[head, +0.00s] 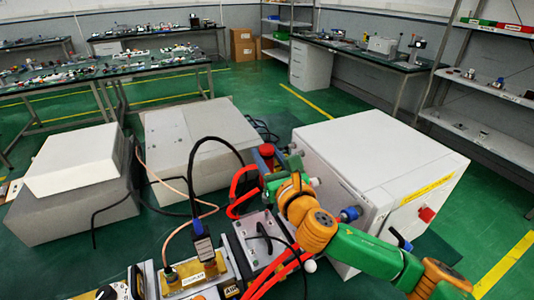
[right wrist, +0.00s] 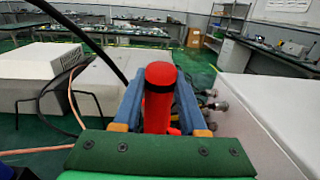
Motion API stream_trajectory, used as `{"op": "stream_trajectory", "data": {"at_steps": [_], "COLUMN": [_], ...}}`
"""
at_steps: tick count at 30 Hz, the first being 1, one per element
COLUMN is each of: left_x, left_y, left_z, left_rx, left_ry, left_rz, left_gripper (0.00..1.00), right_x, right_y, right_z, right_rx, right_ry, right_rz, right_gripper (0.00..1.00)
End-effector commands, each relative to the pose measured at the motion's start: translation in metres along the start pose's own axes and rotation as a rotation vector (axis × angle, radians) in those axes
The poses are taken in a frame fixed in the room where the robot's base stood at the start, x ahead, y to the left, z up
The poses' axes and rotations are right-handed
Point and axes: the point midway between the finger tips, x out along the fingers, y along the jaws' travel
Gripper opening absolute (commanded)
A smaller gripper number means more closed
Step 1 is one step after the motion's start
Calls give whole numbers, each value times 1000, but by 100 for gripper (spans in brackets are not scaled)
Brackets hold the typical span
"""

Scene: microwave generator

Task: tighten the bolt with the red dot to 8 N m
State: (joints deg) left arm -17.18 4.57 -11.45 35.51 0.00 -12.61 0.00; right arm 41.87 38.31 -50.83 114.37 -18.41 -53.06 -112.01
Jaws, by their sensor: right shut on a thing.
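My right gripper (head: 268,164) is shut on a red cylindrical handle with a dark band (head: 267,151), apparently a tool. In the right wrist view the red handle (right wrist: 158,98) stands roughly upright between the two blue fingers, and its lower end is hidden. It is over or near a grey metal block (head: 256,228) with red hoses. The bolt with the red dot cannot be made out in either view. I cannot make out my left gripper in the head view.
A brass-coloured coupler (head: 188,276) with cables stands left of the block. A white cabinet (head: 385,150) with a red switch is close on the right. Grey-white boxes (head: 190,140) stand behind and left. Black and copper cables loop above the coupler.

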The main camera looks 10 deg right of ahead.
Motion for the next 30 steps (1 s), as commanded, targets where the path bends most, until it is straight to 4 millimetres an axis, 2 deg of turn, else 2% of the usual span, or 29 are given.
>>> {"op": "stream_trajectory", "data": {"at_steps": [21, 30], "left_x": [27, 26], "left_y": [1, 1], "left_z": [2, 2], "left_rx": [0, 0], "left_ry": [0, 0], "left_rz": [0, 0], "left_gripper": [74, 74], "right_x": [0, 0], "right_y": [0, 0], "right_z": [-36, -36], "right_rx": [0, 0], "right_ry": [-1, -2], "right_rz": [1, 1], "right_gripper": [0, 0]}}
